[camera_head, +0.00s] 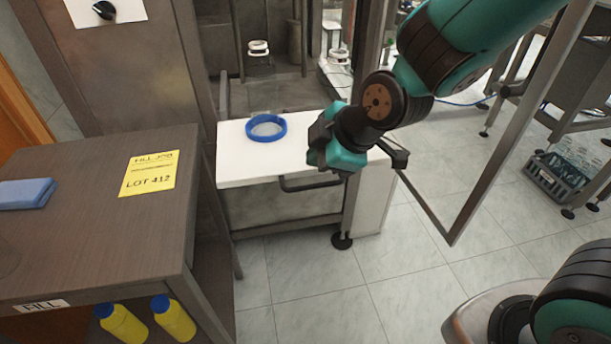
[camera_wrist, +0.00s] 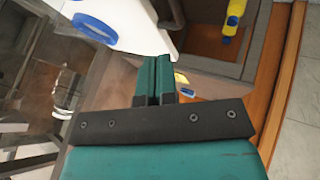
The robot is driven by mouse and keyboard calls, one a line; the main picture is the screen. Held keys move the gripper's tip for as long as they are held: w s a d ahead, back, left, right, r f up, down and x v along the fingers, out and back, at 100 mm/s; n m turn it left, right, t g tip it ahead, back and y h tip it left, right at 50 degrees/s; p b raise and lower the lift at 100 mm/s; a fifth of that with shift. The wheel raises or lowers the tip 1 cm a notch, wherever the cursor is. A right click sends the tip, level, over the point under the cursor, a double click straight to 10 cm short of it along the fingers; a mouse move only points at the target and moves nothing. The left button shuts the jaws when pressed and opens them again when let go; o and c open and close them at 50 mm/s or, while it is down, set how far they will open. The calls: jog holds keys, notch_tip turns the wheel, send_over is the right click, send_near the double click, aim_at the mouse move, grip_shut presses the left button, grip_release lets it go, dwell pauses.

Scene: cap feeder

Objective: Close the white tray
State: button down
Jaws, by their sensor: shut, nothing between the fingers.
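The white tray (camera_head: 240,172) sticks out from the front of the machine in the head view, with a dark bar handle (camera_head: 310,187) along its front edge. A blue ring (camera_head: 252,134) lies on the tray. The tray also shows at the top of the wrist view (camera_wrist: 142,18), with the ring (camera_wrist: 95,30) on it. My gripper (camera_head: 318,158) is shut and empty. In the head view it overlaps the right part of the tray, near the handle; I cannot tell whether it touches. In the wrist view the fingers (camera_wrist: 157,62) are together, pointing toward the tray's edge.
The tiled floor before the tray is clear.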

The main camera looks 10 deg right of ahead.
aim_at(295, 173)
jog(key=b+x, duration=0.1)
jog(key=x, duration=0.8)
